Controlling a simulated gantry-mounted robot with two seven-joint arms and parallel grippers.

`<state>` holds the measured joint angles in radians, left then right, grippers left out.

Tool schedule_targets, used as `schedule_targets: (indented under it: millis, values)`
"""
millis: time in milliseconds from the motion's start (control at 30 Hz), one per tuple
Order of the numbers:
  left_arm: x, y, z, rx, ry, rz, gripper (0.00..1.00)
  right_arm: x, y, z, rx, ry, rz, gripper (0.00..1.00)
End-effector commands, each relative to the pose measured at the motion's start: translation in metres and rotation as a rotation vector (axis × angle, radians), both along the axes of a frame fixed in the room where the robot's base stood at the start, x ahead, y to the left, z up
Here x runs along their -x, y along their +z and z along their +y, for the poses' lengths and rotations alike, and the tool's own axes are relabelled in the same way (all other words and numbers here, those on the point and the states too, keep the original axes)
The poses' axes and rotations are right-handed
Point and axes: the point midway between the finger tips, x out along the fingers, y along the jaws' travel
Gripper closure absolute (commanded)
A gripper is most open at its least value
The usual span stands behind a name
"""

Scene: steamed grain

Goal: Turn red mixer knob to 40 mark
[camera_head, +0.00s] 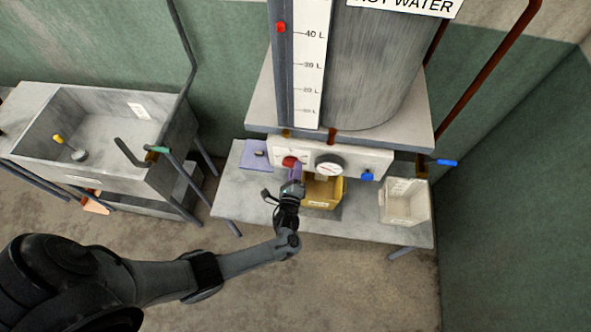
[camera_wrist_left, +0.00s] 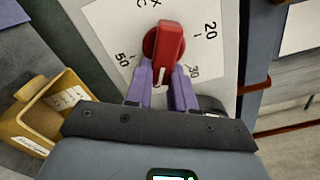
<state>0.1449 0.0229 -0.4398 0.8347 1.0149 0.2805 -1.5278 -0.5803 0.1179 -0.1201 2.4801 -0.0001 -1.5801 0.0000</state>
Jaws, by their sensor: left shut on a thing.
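The red mixer knob (camera_head: 289,161) sits at the left of a white control panel (camera_head: 378,160) under the tank. My left gripper (camera_head: 296,172) reaches it from the front. In the left wrist view, the purple fingers of my left gripper (camera_wrist_left: 163,72) are shut on the lower part of the red knob (camera_wrist_left: 165,38), one on each side. The knob's white line points down between the fingers, between the marks 50 and 30. Marks 20, 30 and 50 show on the dial; the 40 mark is not visible. My right gripper is not in view.
A yellow bin (camera_head: 323,193) and a pale bin (camera_head: 404,202) stand on the bench below. A sink (camera_head: 97,120) is at the left. A blue-handled valve (camera_head: 441,162) sticks out right.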

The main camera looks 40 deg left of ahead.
Motion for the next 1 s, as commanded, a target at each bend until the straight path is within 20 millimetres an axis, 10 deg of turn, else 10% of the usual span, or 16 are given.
schedule_targets:
  millis: [400,433,567,1000]
  values:
    - [0.0008,-0.0031,0.0009,-0.004,0.000,0.010,1.00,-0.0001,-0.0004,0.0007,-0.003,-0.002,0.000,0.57]
    - [0.0007,-0.0032,0.0009,-0.004,0.000,0.010,0.74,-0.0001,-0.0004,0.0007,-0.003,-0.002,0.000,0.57]
    - [0.0005,-0.0025,0.0007,-0.004,0.000,0.009,0.54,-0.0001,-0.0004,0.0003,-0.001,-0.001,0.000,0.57]
    - [0.0064,-0.0010,-0.0036,-0.005,0.000,0.005,0.51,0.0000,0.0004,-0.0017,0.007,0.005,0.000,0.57]
